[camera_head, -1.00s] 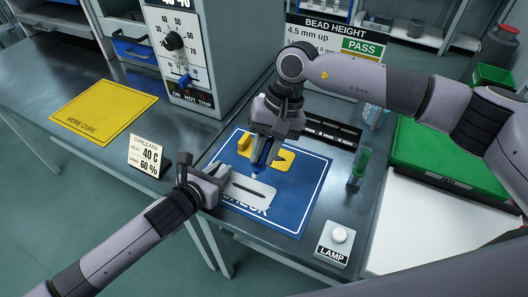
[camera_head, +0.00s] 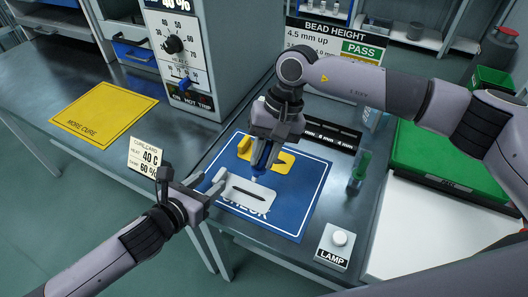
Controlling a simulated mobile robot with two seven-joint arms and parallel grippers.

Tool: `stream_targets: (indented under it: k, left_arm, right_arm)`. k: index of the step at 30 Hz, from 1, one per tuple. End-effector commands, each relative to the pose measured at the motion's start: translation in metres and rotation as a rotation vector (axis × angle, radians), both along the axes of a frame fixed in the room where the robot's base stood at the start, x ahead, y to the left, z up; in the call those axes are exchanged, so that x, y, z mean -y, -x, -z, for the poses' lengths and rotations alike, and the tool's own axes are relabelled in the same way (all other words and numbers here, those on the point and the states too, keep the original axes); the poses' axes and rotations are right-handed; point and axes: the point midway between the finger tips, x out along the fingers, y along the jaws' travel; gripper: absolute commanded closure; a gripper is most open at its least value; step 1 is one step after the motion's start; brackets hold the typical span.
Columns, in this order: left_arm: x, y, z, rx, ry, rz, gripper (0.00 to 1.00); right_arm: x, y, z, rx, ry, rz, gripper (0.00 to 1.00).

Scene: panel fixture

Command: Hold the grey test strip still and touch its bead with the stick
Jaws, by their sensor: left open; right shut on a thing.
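The grey test strip (camera_head: 245,196), with a dark line along it, lies on the blue CHECK mat (camera_head: 301,203). I cannot tell whether the tip touches the strip. The bead is not clear; the dark line may be it.
A yellow piece (camera_head: 282,161) with a dark line lies behind the strip, partly hidden by my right gripper. A small settings card (camera_head: 145,155) stands left of the mat. A lamp button box (camera_head: 335,246) sits at front right, and a green-topped item (camera_head: 360,170) stands right.

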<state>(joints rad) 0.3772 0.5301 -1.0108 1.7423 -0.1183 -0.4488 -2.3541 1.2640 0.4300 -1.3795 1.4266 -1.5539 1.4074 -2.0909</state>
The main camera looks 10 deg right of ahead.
Motion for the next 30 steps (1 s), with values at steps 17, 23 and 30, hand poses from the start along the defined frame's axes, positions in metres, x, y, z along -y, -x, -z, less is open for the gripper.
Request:
stream_targets:
  k: [17,23,30]
  left_arm:
    - [-0.037,0.050,-0.026,-0.001,-0.001,0.000,0.49]
    - [-0.050,0.059,-0.037,-0.002,0.000,0.000,0.49]
    - [-0.067,0.071,-0.047,0.000,-0.001,0.000,0.49]
  right_arm:
    - [0.000,0.000,-0.001,0.000,0.000,0.000,1.00]
    - [0.000,0.000,-0.010,0.000,0.000,0.000,1.00]
    - [0.000,0.000,-0.011,0.000,0.000,0.000,1.00]
